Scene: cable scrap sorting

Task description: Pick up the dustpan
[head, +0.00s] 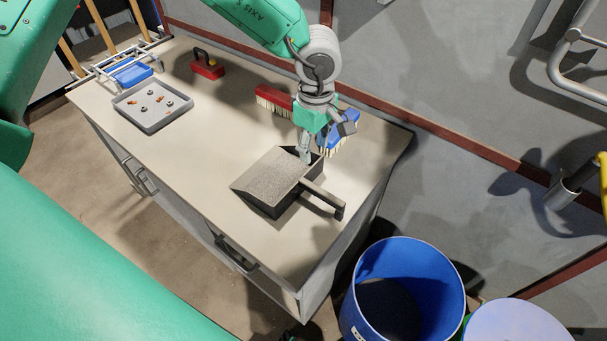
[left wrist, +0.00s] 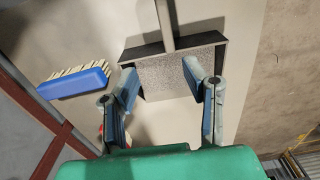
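The dustpan (head: 266,180) lies on the workbench, dark with a speckled grey top face and a dark handle toward the bench's right end. My left gripper (head: 325,145) hangs at the pan's back side, one finger overlapping the pan's edge in the head view. In the left wrist view the two fingers (left wrist: 160,84) are spread apart, with the speckled part of the dustpan (left wrist: 168,72) between and beyond them and the handle pointing away. Nothing is held between the fingers. I cannot tell whether a finger touches the pan. My right gripper is not in view.
A blue brush (head: 346,136) lies close behind my left gripper, and a red brush (head: 270,100) lies farther left. A grey tray (head: 135,122) with small scraps, a blue tray (head: 131,73) and a red tool (head: 208,68) are at the far end. A blue barrel (head: 350,318) stands beside the bench.

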